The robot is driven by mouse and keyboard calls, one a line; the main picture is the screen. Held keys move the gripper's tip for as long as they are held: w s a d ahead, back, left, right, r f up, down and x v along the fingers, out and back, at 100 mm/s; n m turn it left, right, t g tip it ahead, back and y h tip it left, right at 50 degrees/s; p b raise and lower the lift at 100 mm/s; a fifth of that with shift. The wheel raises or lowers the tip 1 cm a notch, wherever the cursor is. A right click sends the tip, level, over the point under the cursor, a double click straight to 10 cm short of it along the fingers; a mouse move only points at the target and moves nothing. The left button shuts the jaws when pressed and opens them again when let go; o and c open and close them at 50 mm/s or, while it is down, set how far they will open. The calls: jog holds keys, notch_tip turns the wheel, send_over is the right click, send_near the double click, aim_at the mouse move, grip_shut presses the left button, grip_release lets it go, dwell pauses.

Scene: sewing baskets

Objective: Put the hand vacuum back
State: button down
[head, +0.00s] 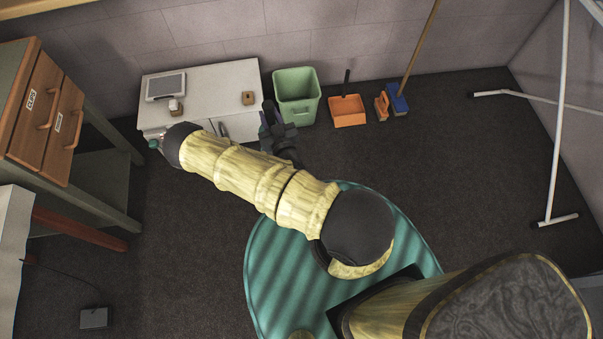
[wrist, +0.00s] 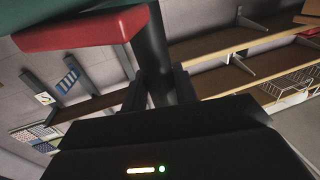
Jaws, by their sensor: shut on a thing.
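My gripper (wrist: 158,90) shows in the wrist view, its two dark fingers closed on a dark round bar. A red slab (wrist: 85,28) and a dark green part above it sit at the upper end of this bar. I take this held thing to be the hand vacuum (wrist: 150,50); most of its body is cut off or hidden. In the head view, my arm stretches left toward the white cabinet (head: 232,80). A small teal and grey part shows past the arm's left end. A dark jointed shape stands behind my arm by the green bin; I cannot tell which is the gripper.
The green bin (head: 297,95), orange dustpan (head: 347,111) and a broom with a blue head (head: 397,102) stand along the wall. A wooden drawer unit (head: 45,115) is at left. A white metal frame (head: 556,130) stands at right. Dark floor between is open.

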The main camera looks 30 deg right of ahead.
jog(key=w+d+f+m+h+b, duration=0.1)
jog(key=d+f+b, duration=0.4)
jog(key=f+b, duration=0.7)
jog(key=w+d+f+m+g+h+b, duration=0.1)
jog(key=w+d+f+h+b, duration=0.2)
jog(key=f+b, duration=0.9)
jog(key=w+d+f+m+h+b, duration=0.2)
jog(key=w+d+f+b, duration=0.4)
jog(key=f+b, duration=0.7)
jog(key=d+b, duration=0.1)
jog(key=b, duration=0.5)
jog(key=shift+d+g+h, duration=0.25)
jog(key=shift+g+h, duration=0.05)
jog(key=shift+w+r, duration=0.1)
notch_tip(320, 180, down, 6)
jog(key=b, duration=0.4)
jog(key=shift+f+b, duration=1.35)
jog(key=shift+f, duration=0.75)
